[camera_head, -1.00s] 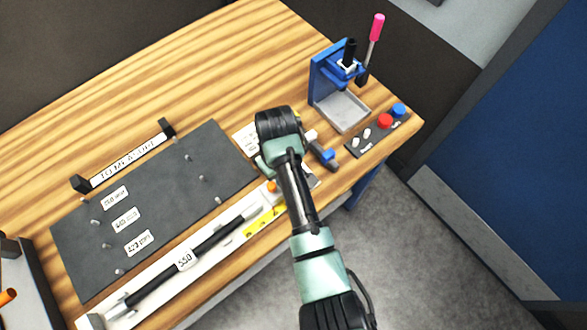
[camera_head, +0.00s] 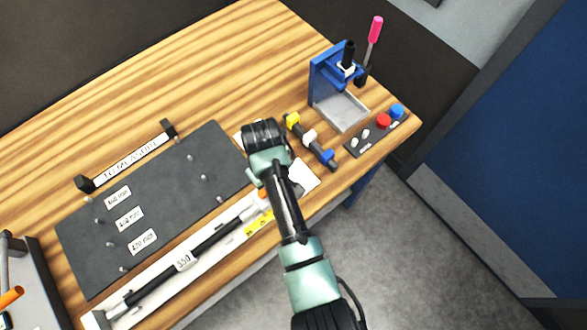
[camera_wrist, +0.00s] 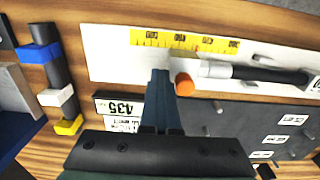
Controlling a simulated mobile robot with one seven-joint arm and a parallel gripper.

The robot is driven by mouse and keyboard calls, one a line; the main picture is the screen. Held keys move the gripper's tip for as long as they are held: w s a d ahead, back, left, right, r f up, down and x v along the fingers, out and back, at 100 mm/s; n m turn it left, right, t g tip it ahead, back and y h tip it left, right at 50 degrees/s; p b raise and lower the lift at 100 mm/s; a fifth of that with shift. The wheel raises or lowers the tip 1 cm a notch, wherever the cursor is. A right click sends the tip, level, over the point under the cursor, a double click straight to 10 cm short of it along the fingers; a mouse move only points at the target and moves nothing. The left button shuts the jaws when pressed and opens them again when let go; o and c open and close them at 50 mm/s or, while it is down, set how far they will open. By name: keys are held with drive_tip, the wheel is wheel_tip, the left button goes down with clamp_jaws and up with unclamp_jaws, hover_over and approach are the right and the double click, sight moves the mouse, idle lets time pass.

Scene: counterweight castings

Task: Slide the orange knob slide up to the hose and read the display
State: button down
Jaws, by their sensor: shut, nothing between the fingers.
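The orange knob (camera_wrist: 184,84) of the slide is on the near side of the white rail plate (camera_wrist: 110,65) in the wrist view. It also shows beside my arm in the head view (camera_head: 262,193). The black hose (camera_head: 215,236) with a 550 tag lies along the white plate. Its pale end (camera_wrist: 207,69) is just right of the knob; I cannot tell whether slide and hose touch. My gripper (camera_wrist: 160,76) is shut and empty, its fingertips just left of the knob; contact is unclear. A panel reading 435 (camera_wrist: 119,106), possibly the display, is partly covered by my gripper.
A yellow ruler strip (camera_wrist: 185,41) runs along the white plate. A dark board (camera_head: 150,210) with pegs and labels lies behind it. A blue press (camera_head: 340,85), a button panel (camera_head: 376,132) and a black bar with coloured collars (camera_head: 310,140) stand right. The back table is clear.

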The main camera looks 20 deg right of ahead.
drive_tip(key=shift+s+a+p, duration=0.3)
drive_tip(key=shift+a+p, duration=0.05)
drive_tip(key=shift+a, duration=0.5)
drive_tip(key=shift+s+a+f, duration=0.15)
drive_tip(key=shift+s+a, duration=0.05)
drive_tip(key=shift+a, duration=0.05)
idle(1.2)
drive_tip(key=shift+d+p, duration=0.15)
drive_tip(key=shift+p, duration=0.25)
drive_tip(key=shift+w+r+p, duration=0.15)
drive_tip(key=shift+r+p, duration=0.6)
drive_tip(key=shift+p, duration=0.05)
wheel_tip(320, 180, up, 6)
drive_tip(key=p, duration=0.5)
drive_tip(key=shift+d+p, duration=0.15)
drive_tip(key=shift+p, duration=0.2)
drive_tip(key=shift+f, duration=0.1)
